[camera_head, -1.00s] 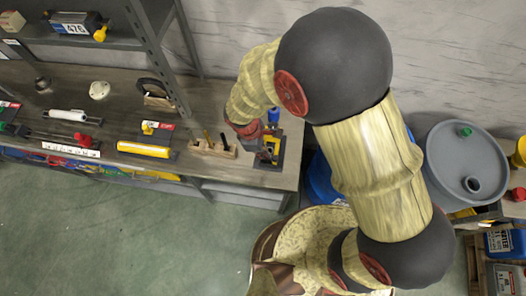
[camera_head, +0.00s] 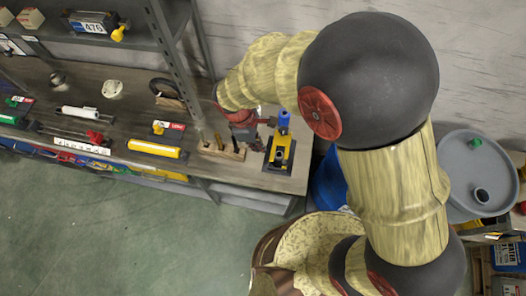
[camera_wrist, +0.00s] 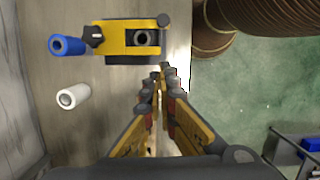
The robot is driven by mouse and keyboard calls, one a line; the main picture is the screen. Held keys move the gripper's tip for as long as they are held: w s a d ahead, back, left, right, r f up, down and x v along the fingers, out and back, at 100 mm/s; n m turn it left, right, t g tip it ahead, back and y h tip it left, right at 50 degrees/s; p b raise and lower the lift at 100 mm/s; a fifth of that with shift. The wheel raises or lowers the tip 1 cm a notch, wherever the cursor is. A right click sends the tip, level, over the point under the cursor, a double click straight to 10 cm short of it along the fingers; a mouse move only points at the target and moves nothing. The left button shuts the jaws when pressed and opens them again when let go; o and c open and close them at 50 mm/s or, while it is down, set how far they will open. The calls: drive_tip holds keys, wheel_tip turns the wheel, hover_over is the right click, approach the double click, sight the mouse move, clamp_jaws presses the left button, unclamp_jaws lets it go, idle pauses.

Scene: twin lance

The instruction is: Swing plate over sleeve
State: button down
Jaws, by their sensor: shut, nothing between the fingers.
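A yellow and black fixture (camera_head: 280,153) stands on the bench near its right end in the head view. In the wrist view the fixture (camera_wrist: 115,46) lies ahead of the fingertips. A dark round sleeve with a hole (camera_wrist: 143,38) shows inside its yellow frame. A blue cylinder (camera_wrist: 67,45) and a black knob (camera_wrist: 95,37) are at its left side; the blue cylinder (camera_head: 284,119) stands up in the head view. I cannot clearly tell which part is the swing plate. My gripper (camera_wrist: 161,74) is shut and empty, its tips just short of the fixture in the picture.
A white cylinder (camera_wrist: 73,96) is left of the fingers. A wooden block with upright tools (camera_head: 222,149) stands left of the fixture. A yellow cylinder (camera_head: 154,148) and other tools lie farther left. A shelf post (camera_head: 178,65) rises behind; a blue drum (camera_head: 328,180) is at right.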

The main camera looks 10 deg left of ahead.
drive_tip(key=v, duration=0.3)
drive_tip(key=shift+a+f, duration=0.1)
drive_tip(key=shift+a, duration=0.2)
drive_tip(key=shift+d, duration=0.1)
